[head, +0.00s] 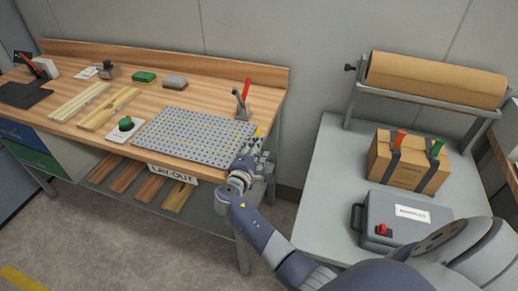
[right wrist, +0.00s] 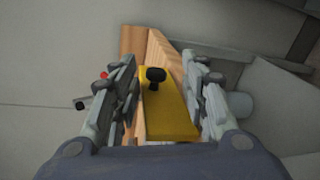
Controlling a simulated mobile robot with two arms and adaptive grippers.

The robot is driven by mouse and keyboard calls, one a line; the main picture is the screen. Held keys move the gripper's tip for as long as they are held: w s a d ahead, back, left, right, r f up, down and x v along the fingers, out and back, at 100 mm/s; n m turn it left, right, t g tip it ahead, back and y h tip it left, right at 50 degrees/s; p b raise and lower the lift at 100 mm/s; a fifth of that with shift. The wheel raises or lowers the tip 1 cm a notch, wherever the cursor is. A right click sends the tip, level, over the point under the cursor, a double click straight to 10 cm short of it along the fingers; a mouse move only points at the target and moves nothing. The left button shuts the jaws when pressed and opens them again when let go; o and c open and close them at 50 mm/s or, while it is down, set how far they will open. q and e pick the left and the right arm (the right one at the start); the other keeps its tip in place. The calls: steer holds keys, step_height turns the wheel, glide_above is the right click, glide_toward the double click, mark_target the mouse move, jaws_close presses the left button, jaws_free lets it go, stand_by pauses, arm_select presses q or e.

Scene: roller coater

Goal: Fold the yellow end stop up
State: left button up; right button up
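The yellow end stop (right wrist: 168,112) is a flat yellow plate with a black knob, seen between my right gripper's fingers in the right wrist view. In the head view a small bit of the end stop (head: 259,131) shows at the bench's right end, beyond the gripper. My right gripper (head: 257,152) is at the bench's front right corner; in the right wrist view its fingers (right wrist: 168,85) are apart, one on each side of the plate. I cannot tell whether they touch it. My left gripper is not in view.
A grey perforated plate (head: 195,136) lies left of the gripper. A red-handled clamp (head: 242,102) stands behind it. A green knob on a white base (head: 126,125) is further left. On the right, a grey table (head: 335,160) holds a strapped box (head: 408,168) and a grey case (head: 395,220).

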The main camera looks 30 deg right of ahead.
steer(key=v, duration=0.8)
stand_by(0.5)
